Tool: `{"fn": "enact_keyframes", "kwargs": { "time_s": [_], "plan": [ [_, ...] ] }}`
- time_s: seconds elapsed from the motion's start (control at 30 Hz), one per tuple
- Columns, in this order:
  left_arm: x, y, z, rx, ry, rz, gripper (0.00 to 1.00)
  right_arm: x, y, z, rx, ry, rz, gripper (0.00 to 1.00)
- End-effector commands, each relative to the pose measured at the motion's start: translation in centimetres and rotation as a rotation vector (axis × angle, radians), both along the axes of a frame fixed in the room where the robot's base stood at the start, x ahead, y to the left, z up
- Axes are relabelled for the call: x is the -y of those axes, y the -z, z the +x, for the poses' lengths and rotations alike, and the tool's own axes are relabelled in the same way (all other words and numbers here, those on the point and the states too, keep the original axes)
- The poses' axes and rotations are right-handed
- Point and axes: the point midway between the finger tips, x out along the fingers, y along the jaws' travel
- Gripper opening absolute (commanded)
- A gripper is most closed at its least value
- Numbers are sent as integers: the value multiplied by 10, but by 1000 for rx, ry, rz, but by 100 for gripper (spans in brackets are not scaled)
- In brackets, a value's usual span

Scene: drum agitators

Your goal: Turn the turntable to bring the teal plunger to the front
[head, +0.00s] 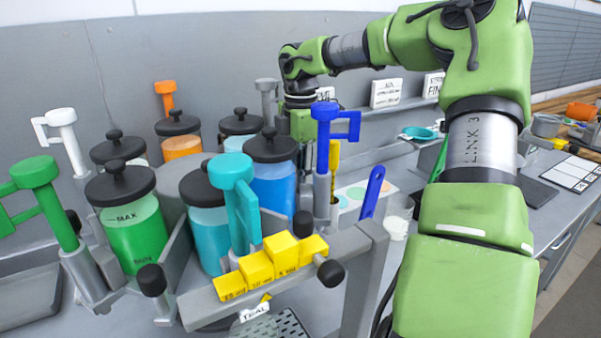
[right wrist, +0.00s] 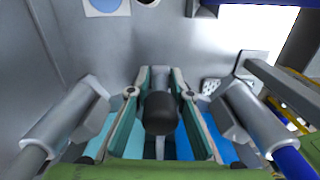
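The turntable (head: 173,214) carries several lidded jars and upright plungers. The teal plunger (head: 232,172) stands at the near side, beside the teal jar (head: 206,232) and just behind the yellow stepped block (head: 270,268). The blue plunger (head: 323,112) stands to its right, the green plunger (head: 37,172) at the left. My right gripper (head: 308,165) is down at the far right of the turntable, partly hidden by the blue plunger. In the right wrist view its fingers (right wrist: 160,74) lie either side of a black knob (right wrist: 161,113); contact is unclear. My left gripper is out of view.
A grey beam (head: 350,245) bearing the yellow block crosses the front, with a TEAL tag (head: 255,308) below. White and orange plungers stand farther back.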

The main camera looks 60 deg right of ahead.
Motion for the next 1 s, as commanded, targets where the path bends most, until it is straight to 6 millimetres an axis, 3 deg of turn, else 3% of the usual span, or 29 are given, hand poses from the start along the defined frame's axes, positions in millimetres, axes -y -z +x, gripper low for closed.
{"fn": "enact_keyframes", "kwargs": {
  "time_s": [0.03,0.1,0.53,1.0],
  "plan": [
    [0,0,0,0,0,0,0,0,-1,0,0,-2,0,25],
    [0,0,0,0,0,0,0,0,-1,0,0,-2,0,37],
    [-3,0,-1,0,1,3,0,0,-8,0,0,0,-1,37],
    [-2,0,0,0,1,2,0,-1,-99,1,3,1,-3,37]
  ]
}}
